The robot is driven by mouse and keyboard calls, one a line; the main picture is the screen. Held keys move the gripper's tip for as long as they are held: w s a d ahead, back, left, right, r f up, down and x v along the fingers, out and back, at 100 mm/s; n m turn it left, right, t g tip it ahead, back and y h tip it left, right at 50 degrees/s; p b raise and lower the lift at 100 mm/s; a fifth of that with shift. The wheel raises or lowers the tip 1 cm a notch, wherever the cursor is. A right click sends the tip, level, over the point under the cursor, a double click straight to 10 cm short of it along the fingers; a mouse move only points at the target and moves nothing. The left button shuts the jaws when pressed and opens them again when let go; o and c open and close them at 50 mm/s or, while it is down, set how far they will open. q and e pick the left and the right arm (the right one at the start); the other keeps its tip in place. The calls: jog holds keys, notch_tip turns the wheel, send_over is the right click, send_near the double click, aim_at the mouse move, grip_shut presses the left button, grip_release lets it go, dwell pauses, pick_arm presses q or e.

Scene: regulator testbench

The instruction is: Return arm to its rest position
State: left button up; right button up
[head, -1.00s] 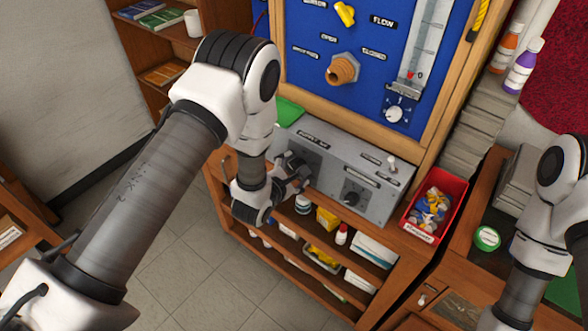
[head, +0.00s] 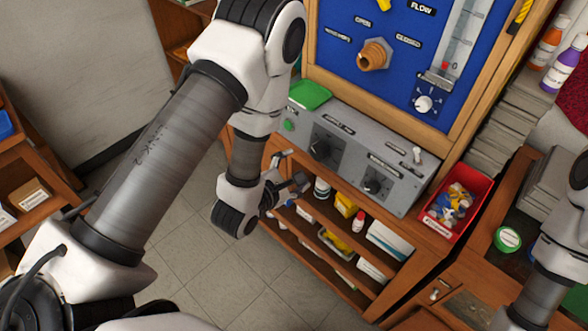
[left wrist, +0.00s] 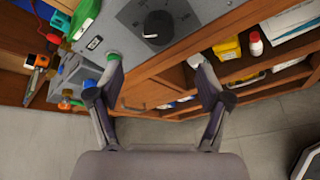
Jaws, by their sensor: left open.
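My left gripper (head: 287,172) is open and empty. In the head view it hangs in front of the bench's open shelves, a little below the grey control panel (head: 340,160). Its spread fingers also show in the left wrist view (left wrist: 160,85), with nothing between them but the wooden bench front behind. A black knob on the panel (left wrist: 158,27) lies beyond the fingertips, apart from them. My right arm (head: 555,260) shows at the right edge of the head view; its gripper is out of frame.
The blue board (head: 400,85) with a brass fitting (head: 374,54) stands behind the panel. A red bin (head: 455,203) of small parts sits right of the panel. Shelves below hold bottles and boxes (head: 346,205). The tiled floor (head: 195,270) at lower left is clear.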

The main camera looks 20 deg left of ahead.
dwell(0.3)
pick_arm(q)
jog(key=s+a+f+m+g+y+b, duration=0.1)
jog(key=s+a+f+m+g+b, duration=0.15)
jog(key=s+f, duration=0.45)
jog(key=s+a+f+m+g+y+b, duration=0.15)
jog(key=s+f+m+g, duration=0.3)
jog(key=f, duration=0.55)
jog(key=s+f+m+g, duration=0.1)
jog(key=s+m+g, duration=0.2)
jog(key=s+m, duration=0.3)
jog(key=s+a+f+m+g, duration=0.1)
jog(key=s+f+m+g, duration=0.1)
jog(key=s+m, duration=0.4)
jog(key=shift+s+f+m+g+p, duration=0.2)
jog(key=shift+m+g+p, duration=0.35)
jog(key=shift+m, duration=2.35)
jog(key=shift+a+h, duration=0.1)
jog(key=shift+h, duration=0.15)
